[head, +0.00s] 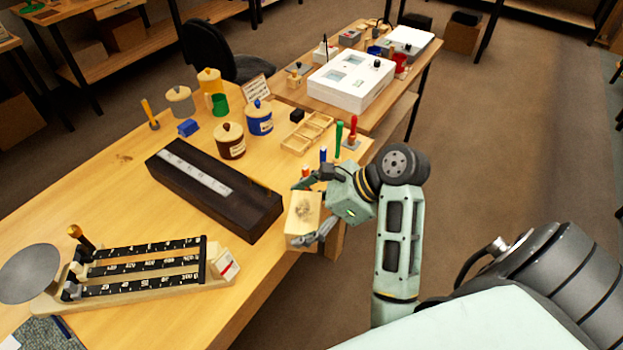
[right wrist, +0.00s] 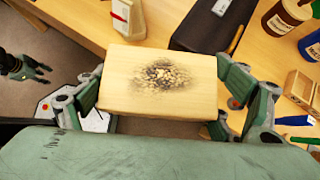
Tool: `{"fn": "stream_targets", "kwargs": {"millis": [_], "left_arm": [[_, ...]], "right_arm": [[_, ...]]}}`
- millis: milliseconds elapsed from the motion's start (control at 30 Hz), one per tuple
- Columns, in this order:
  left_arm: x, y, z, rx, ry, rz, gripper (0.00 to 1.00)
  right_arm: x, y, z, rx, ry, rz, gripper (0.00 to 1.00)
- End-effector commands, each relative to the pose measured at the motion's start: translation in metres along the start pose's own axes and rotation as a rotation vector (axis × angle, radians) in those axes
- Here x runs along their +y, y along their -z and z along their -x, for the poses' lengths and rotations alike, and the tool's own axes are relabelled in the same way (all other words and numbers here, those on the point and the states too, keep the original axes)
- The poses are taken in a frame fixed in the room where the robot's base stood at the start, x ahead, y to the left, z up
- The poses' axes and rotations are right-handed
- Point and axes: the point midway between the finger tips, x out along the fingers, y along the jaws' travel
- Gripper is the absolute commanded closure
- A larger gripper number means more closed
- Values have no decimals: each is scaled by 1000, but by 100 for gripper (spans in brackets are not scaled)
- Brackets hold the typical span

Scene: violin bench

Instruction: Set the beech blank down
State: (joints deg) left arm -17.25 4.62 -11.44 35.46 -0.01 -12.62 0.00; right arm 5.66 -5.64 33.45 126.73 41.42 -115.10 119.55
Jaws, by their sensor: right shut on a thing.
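The beech blank (head: 302,214) is a pale wooden block with a dark speckled patch on its broad face. My right gripper (head: 313,211) is shut on it at the right front edge of the bench. In the right wrist view the blank (right wrist: 158,80) sits between the fingers, one at each end. It looks held near the bench edge; I cannot tell whether it touches the wood. My left gripper (right wrist: 32,68) shows small and dark at the left of the right wrist view, apart from the blank; its opening is unclear.
A long dark case (head: 215,190) lies left of the blank. A balance (head: 135,270) with a round pan stands at the front left. Jars (head: 230,141), a divided wooden tray (head: 307,132) and upright tools stand behind. Bare bench shows between case and balance.

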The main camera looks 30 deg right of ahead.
Motion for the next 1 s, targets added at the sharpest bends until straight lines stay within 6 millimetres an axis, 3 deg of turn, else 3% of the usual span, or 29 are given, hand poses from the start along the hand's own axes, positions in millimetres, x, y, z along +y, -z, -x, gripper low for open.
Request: {"fn": "stream_targets", "kwargs": {"millis": [33,267,733,867,1000], "left_arm": [[0,0,0,0,0,0,60],[0,1,0,1,0,0,60],[1,2,0,3,-1,0,60],[2,1,-27,5,-1,0,60],[2,-1,-45,5,-1,0,69]], "right_arm": [[14,-1,-3,-1,-14,12,58],[58,-3,-12,-2,-59,59,58],[58,-1,-11,6,-59,65,58],[58,16,-31,-2,-59,60,58],[57,29,-44,-2,-58,60,58]]}}
